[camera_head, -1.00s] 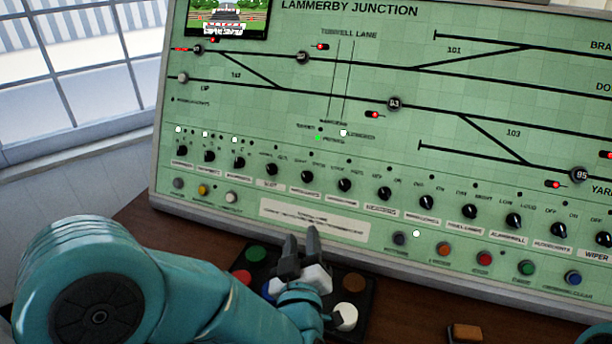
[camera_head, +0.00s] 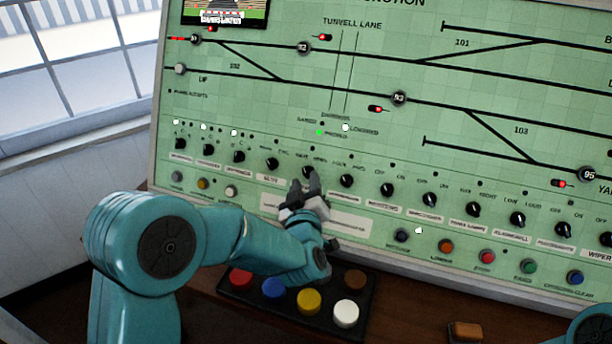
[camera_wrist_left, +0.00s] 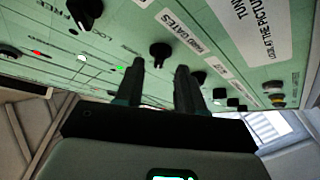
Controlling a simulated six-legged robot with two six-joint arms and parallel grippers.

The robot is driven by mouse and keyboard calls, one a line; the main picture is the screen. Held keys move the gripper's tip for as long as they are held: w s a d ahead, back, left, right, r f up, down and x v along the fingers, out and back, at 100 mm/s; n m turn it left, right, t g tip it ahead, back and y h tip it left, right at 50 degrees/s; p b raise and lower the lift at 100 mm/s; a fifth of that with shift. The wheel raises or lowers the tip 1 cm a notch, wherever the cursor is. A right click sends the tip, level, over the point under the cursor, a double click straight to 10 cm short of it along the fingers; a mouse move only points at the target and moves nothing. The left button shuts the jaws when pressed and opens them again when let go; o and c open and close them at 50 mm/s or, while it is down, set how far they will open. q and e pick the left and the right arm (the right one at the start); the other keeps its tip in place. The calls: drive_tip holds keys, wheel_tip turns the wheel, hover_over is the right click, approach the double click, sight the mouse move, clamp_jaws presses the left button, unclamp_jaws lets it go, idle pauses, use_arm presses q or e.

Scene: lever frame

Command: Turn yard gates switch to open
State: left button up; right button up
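The yard gates switch is a black rotary knob (camera_wrist_left: 160,52) on the green panel, with its white "YARD GATES" label (camera_wrist_left: 187,30) beside it in the left wrist view. In the head view the knob (camera_head: 308,171) is partly behind my gripper and its label is hidden. My left gripper (camera_head: 304,183) is in front of the panel at this knob. In the left wrist view its two dark fingers (camera_wrist_left: 160,68) are apart, and the knob shows between and beyond their tips. I cannot tell which way the knob points. My right gripper is out of view.
Neighbouring knobs stand close by, at left (camera_head: 272,164) and right (camera_head: 346,181) in the head view. A black box (camera_head: 232,292) with several coloured buttons sits on the wooden desk below my arm. Small coloured buttons (camera_head: 446,246) line the panel's lower edge.

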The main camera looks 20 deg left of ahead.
sight(307, 172)
use_arm(q)
drive_tip(key=shift+x, duration=1.1)
drive_tip(key=shift+r, duration=0.1)
clamp_jaws()
